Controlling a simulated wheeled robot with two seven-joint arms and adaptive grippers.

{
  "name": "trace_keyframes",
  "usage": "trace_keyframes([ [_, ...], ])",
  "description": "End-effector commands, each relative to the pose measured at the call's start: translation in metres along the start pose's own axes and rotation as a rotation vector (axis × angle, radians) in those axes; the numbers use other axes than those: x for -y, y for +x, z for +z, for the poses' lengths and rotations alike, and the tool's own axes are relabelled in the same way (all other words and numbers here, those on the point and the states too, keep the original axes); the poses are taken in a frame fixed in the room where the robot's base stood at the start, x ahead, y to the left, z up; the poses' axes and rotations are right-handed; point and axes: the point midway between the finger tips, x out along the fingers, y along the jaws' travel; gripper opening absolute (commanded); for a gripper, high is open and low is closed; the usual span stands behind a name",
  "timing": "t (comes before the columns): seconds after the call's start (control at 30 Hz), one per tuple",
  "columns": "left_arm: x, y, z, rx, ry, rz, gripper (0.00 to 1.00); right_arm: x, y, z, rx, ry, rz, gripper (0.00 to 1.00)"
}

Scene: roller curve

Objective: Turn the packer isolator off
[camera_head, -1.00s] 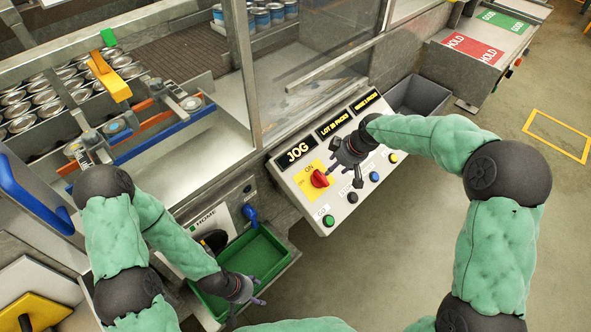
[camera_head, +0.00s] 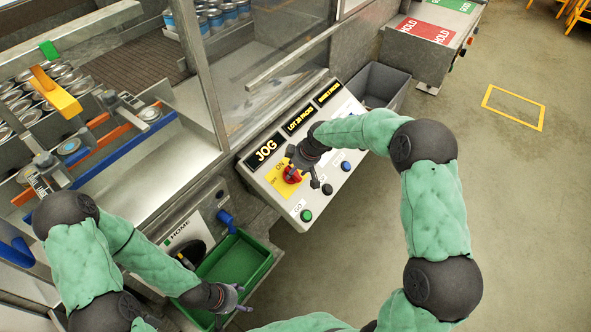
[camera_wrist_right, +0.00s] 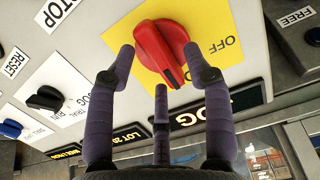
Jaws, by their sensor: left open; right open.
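The packer isolator is a red rotary knob (camera_head: 291,174) on a yellow plate (camera_head: 277,180) on the sloped grey control panel. In the right wrist view the red knob (camera_wrist_right: 163,50) is large, and the word OFF shows on the yellow plate (camera_wrist_right: 215,35). My right gripper (camera_head: 307,175) is at the knob in the head view. In the wrist view its dark fingers (camera_wrist_right: 158,75) are spread open around the knob's near side, with no clear grip on it. My left gripper (camera_head: 232,297) is open and empty, over the green tray's front edge.
The panel has a green button (camera_head: 306,215), a blue button (camera_head: 346,166) and a black selector (camera_wrist_right: 44,98) near the knob. A green tray (camera_head: 262,268) sits below left. A grey bin (camera_head: 384,84) stands behind the panel.

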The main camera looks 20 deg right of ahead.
Motion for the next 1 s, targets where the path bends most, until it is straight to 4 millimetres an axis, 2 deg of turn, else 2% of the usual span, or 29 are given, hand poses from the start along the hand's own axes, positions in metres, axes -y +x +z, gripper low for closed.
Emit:
trace_keyframes([
  [0.27,0.0,0.0,-0.0001,0.0,0.0,0.0,0.65,-0.0001,0.0012,-0.0001,0.0,0.0,0.0,0.52],
  [0.37,0.0,0.0,-0.0001,0.0,0.0,0.0,0.65,-0.0001,0.0011,-0.0002,0.0,0.0,0.0,0.26],
  [0.4,0.0,0.0,-0.0001,0.0,0.0,0.0,0.65,-0.0001,0.0011,-0.0001,0.0,0.0,0.0,0.15],
  [0.47,0.0,0.0,-0.0001,0.0,0.0,0.0,0.65,-0.0001,0.0011,-0.0001,0.0,0.0,0.0,0.0],
  [0.77,0.0003,0.0009,-0.0002,0.0,0.0,0.0,0.65,0.0,0.0012,-0.0002,-0.001,-0.017,0.003,0.0],
  [1.0,0.0019,0.0053,-0.0003,0.0,0.0,0.0,0.65,0.0006,0.0013,-0.0008,-0.002,-0.119,0.018,0.0],
])
